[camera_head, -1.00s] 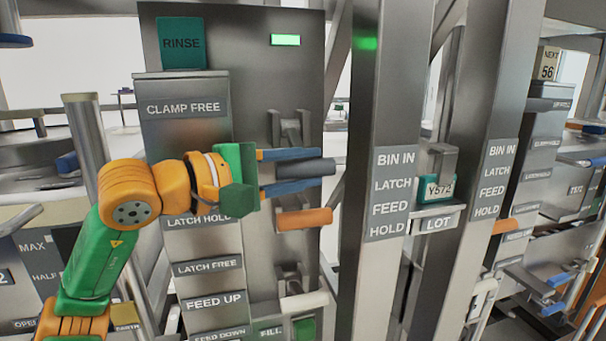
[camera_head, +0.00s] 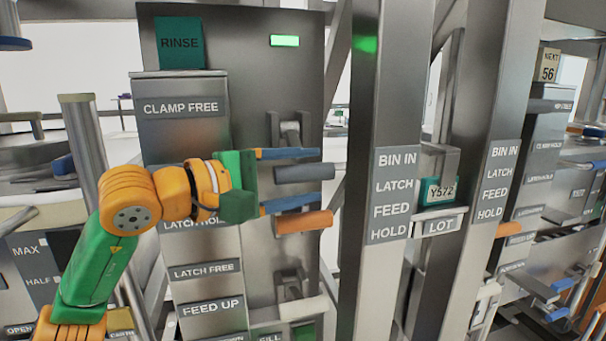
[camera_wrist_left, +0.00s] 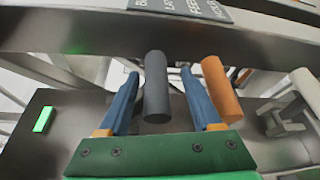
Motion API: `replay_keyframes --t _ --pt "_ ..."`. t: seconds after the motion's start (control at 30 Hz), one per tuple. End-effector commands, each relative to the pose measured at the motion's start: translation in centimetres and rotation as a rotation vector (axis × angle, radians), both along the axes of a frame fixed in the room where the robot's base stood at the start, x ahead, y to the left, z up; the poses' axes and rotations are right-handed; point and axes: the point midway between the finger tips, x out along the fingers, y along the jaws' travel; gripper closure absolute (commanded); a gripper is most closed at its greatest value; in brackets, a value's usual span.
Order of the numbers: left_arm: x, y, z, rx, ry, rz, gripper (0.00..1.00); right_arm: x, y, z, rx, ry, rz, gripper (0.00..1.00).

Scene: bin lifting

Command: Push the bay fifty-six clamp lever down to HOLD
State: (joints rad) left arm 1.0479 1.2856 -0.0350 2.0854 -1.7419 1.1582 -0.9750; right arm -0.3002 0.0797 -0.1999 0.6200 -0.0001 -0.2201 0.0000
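A dark grey lever handle (camera_head: 305,172) sticks out to the right from the panel in front, below the CLAMP FREE label (camera_head: 181,107) and just above an orange handle (camera_head: 304,222). My left gripper (camera_head: 290,180) is open, with one blue finger above the grey handle and one below it. In the left wrist view, the grey handle (camera_wrist_left: 156,85) lies between the fingers with gaps on both sides; the orange handle (camera_wrist_left: 220,88) is just outside the right finger. My gripper and arm hide the panel at the grey handle's height, so any label there cannot be read. My right gripper is not in view.
A pale handle (camera_head: 300,307) sits lower on the panel. A steel post labelled BIN IN, LATCH, FEED, HOLD (camera_head: 395,195) stands close to the right. A NEXT 56 sign (camera_head: 547,65) tops a unit farther right. A green light (camera_head: 285,40) is lit.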

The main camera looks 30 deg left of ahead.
Motion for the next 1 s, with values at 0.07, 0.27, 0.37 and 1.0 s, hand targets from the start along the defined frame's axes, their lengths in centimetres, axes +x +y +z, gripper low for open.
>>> replay_keyframes --t 0.07,0.27,0.37,1.0 --pt "0.0 0.0 0.0 0.0 0.0 0.001 0.36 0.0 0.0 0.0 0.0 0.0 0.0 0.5" --pt "0.0 0.0 0.1 0.0 -0.003 0.001 0.36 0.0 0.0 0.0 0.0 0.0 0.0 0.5" --pt "-0.5 0.3 0.0 0.001 -0.005 0.005 0.36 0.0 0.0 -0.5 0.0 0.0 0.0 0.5" --pt "-6.8 2.3 0.7 0.0 -0.003 0.001 0.36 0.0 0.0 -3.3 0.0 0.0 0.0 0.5"
